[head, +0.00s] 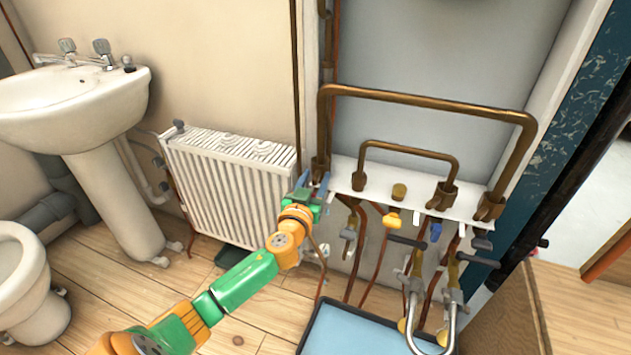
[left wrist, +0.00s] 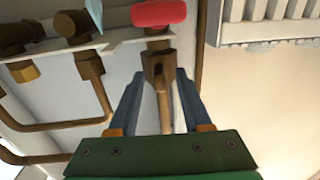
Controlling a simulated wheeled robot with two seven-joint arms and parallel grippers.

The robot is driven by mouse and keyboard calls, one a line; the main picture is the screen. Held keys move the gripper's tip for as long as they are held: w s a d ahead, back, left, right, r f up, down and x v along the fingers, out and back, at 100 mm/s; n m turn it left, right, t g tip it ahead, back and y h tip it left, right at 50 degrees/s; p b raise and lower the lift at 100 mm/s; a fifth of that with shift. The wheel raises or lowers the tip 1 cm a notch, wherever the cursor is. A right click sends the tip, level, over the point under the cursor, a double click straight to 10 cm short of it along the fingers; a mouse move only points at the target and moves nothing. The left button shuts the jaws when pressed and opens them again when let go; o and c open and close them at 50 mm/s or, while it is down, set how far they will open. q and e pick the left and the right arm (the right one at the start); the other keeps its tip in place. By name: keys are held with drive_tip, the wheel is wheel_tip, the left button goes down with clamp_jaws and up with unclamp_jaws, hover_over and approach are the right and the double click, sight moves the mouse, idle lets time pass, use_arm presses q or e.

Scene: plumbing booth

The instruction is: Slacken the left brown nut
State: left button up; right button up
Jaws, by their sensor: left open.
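The left brown nut (head: 320,164) is at the left end of the white pipe shelf, at the foot of the large brown pipe. In the left wrist view the brown nut (left wrist: 158,64) shows between the fingers, with a brown pipe running from it toward the palm. My left gripper (head: 317,184) is at this nut, partly covering it in the head view. In the left wrist view the gripper (left wrist: 160,76) is open, with one blue-grey finger on each side of the nut and pipe. Contact cannot be told. My right gripper is not in view.
A red handle (left wrist: 158,12) sits beyond the nut. Other brown fittings and the smaller brown pipe (head: 410,148) stand along the white shelf (head: 376,192). Valves and hoses hang below it, over a blue tray (head: 355,332). A white radiator (head: 225,185) is to the left.

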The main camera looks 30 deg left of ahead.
use_arm(q)
drive_tip(key=shift+w, duration=0.15)
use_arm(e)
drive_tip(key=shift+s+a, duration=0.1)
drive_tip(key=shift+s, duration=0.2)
use_arm(q)
clamp_jaws()
